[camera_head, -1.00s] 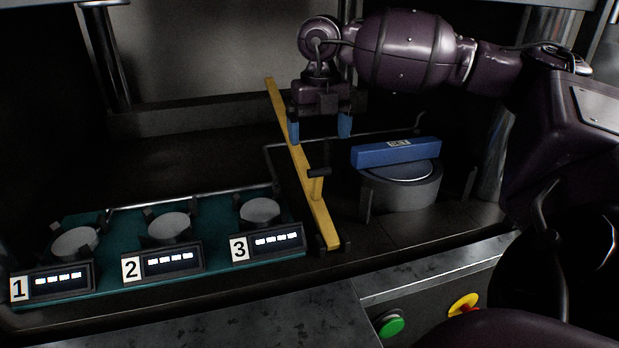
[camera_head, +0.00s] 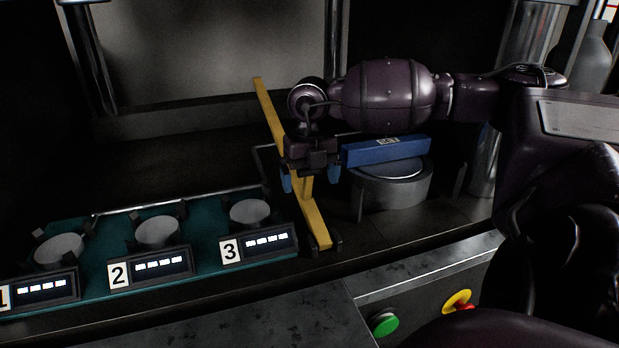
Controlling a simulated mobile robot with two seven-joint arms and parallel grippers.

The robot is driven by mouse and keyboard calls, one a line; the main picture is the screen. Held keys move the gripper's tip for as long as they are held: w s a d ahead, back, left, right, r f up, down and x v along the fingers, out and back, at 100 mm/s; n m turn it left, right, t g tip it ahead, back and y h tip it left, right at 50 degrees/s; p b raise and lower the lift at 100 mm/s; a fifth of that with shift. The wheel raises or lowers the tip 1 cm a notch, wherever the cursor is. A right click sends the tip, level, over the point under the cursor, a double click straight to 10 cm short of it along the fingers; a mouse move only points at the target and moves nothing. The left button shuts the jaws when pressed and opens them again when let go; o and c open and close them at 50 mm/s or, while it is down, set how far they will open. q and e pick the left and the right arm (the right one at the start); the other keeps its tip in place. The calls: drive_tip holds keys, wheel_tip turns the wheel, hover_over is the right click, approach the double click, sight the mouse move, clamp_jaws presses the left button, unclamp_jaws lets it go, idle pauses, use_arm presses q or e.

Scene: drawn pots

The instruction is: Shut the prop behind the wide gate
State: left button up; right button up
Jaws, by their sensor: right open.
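A long yellow bar (camera_head: 314,222), which I take to be the wide gate, runs from the back to the front edge of the dark bed. A blue block (camera_head: 405,151) with a small label lies on a round grey pot-shaped piece (camera_head: 398,192) to its right; I cannot tell whether this block is the prop. My right gripper (camera_head: 310,180) is open, with one blue fingertip on each side of the yellow bar, low over its middle. My left gripper is not in view.
A teal tray (camera_head: 205,262) at the left holds round grey pieces behind displays numbered 1, 2 and 3. A green button (camera_head: 384,324) and a yellow-red knob (camera_head: 458,301) are on the front panel. Steel columns stand at both sides. The bed behind the tray is clear.

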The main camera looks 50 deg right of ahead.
drive_tip(key=shift+c, duration=0.2)
drive_tip(key=c, duration=1.2)
drive_tip(key=shift+w+d+f+g+y+b, duration=0.2)
drive_tip(key=shift+w+f+g+b, duration=0.15)
drive_tip(key=shift+w+f+b, duration=0.15)
drive_tip(key=shift+w+d+f+g+y+b, duration=0.15)
drive_tip(key=shift+w+f+g+y+b, duration=0.15)
drive_tip(key=shift+f, duration=0.25)
drive_tip(key=shift+w+d+f, duration=0.15)
drive_tip(key=shift+f, duration=0.1)
drive_tip(key=shift+w+f, duration=0.1)
drive_tip(key=shift+w, duration=0.05)
drive_tip(key=shift+o, duration=0.2)
drive_tip(key=o, duration=1.2)
drive_tip(key=shift+d, duration=0.1)
